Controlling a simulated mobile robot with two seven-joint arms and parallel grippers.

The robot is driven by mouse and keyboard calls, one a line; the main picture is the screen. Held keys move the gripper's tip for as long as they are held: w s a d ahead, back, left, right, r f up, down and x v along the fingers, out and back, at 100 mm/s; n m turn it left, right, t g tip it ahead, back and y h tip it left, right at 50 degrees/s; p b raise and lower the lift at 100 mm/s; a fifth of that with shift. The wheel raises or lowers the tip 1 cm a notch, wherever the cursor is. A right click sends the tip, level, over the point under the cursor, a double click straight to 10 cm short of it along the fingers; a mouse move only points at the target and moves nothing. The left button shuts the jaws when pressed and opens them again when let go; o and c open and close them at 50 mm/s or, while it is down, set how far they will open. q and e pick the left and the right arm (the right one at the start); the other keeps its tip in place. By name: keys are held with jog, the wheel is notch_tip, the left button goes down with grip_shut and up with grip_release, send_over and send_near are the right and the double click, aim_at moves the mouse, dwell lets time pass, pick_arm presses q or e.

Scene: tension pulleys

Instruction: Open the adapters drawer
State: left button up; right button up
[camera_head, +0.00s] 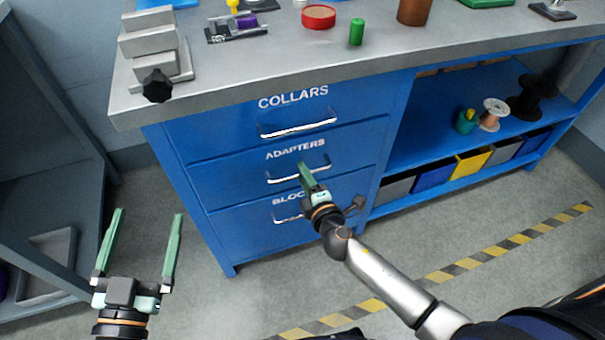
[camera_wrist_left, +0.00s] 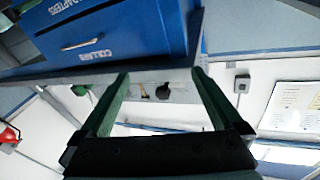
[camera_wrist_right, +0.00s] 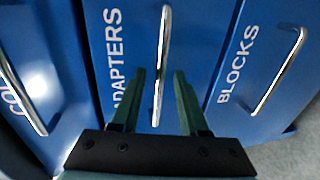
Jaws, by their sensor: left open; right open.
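The adapters drawer (camera_head: 235,181) is the middle one of three blue drawers and is closed flush with the cabinet. Its silver bar handle (camera_head: 283,179) is partly covered by my right gripper (camera_head: 306,172) in the head view. In the right wrist view the handle (camera_wrist_right: 163,50) runs between the open fingers of my right gripper (camera_wrist_right: 158,80), with the lettering to its left. I cannot tell whether the fingers touch it. My left gripper (camera_head: 148,215) is open and empty, left of the cabinet and away from the drawers. It also shows in the left wrist view (camera_wrist_left: 160,80).
The collars drawer (camera_head: 225,131) is above and the blocks drawer (camera_head: 235,226) below, both closed. The grey worktop (camera_head: 230,82) overhangs the drawers and holds several parts. Shelves with bins (camera_head: 432,178) are at the right. The floor in front is clear.

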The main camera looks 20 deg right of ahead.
jog(key=shift+w+f, duration=0.15)
jog(key=shift+w, duration=0.55)
grip_shut()
dwell(1.1)
